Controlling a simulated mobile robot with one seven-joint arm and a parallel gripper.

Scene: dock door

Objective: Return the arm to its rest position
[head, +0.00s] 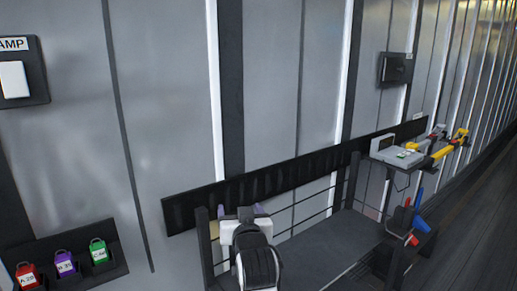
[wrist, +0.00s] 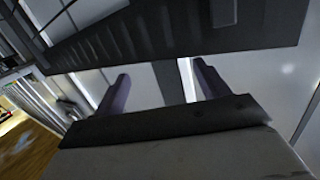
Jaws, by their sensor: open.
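My gripper (head: 238,211) is at the lower middle of the head view, in front of the metal wall and close to the black ribbed bumper strip (head: 290,176). My white and black wrist hides part of it. In the wrist view its two purple fingers (wrist: 163,82) stand wide apart with nothing between them. The dark strip (wrist: 170,35) crosses the top of that view, ahead of the fingertips. I cannot tell the exact gap to it.
A railed platform (head: 335,240) lies right of my gripper. A shelf (head: 400,157) with scanners (head: 450,145) stands beyond it. Red, purple and green padlocks (head: 65,264) sit on a rack at lower left. A lamp switch (head: 14,79) is at upper left. Open floor (head: 480,230) lies far right.

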